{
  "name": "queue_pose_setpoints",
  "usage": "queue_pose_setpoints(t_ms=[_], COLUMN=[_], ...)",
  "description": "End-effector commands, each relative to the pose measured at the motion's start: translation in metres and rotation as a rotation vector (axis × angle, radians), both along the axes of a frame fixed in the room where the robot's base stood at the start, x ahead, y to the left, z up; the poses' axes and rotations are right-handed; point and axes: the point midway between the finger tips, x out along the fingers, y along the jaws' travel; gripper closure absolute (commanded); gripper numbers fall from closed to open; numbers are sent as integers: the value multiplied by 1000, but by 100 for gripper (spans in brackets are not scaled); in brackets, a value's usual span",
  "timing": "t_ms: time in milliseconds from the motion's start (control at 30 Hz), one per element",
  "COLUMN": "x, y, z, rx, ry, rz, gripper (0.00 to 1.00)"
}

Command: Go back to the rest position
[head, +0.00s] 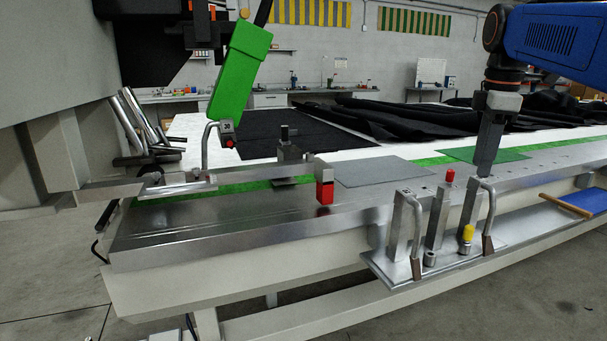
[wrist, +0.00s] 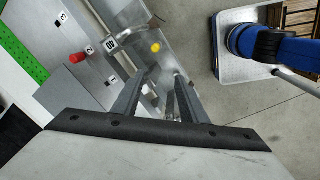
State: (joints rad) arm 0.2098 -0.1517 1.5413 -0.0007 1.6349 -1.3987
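My gripper (head: 487,168) hangs from my blue arm at the right of the head view, pointing down above the long metal table. In the wrist view my gripper (wrist: 163,78) has its two grey fingers spread apart. I see nothing clearly held between them. Below it is the metal holder plate (head: 400,270) on the table's front side, with upright grey posts and bent handles. The yellow top (wrist: 155,47) shows just beyond the fingertips in the wrist view. Whether the fingers touch the posts cannot be told.
The metal table (head: 270,225) runs across the view. A grey sheet (head: 385,172) lies mid-table. A blue tray (head: 590,200) is at the right. Open floor lies in front.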

Motion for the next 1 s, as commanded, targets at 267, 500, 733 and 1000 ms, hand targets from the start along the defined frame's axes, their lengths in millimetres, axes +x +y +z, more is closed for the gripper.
queue_pose_setpoints(t_ms=[267, 500, 733, 1000], x=[-65, -121, -175, -220], y=[38, 64, 82, 94], z=[-63, -131, -205, -277], rx=[44, 114, 206, 307], ry=[-91, -167, -229, -271], rz=[-319, -596, -857, -1089], gripper=[61, 61, 61, 61])
